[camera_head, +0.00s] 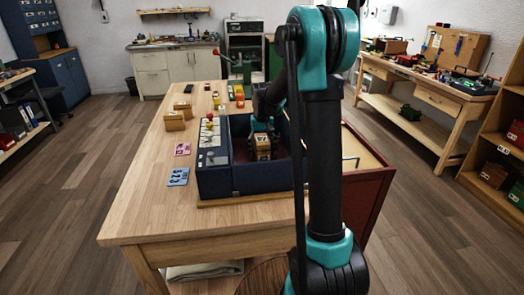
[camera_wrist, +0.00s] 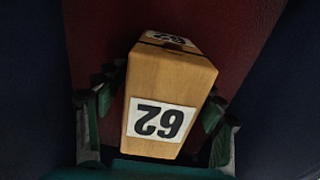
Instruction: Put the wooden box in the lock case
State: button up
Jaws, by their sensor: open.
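The wooden box (camera_head: 262,148) is light wood with a white label. It stands inside the dark blue lock case (camera_head: 243,180) on the workbench. In the wrist view the wooden box (camera_wrist: 160,85) shows the number 62 on its labels and rests on a red inner surface. My gripper (camera_wrist: 160,100) is open, with one finger on each side of the box. A gap shows beside the fingers, though contact lower down cannot be told. My arm hides part of the case's right side in the head view.
Left of the case are a panel with switches and a red-yellow knob (camera_head: 210,118), two small wooden boxes (camera_head: 174,121), and pink (camera_head: 182,149) and blue (camera_head: 178,177) number cards. A green press (camera_head: 240,65) stands behind. The bench's front left is bare.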

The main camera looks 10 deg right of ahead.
notch_tip(320, 180, up, 12)
jog(key=shift+r, duration=0.15)
dwell(0.5)
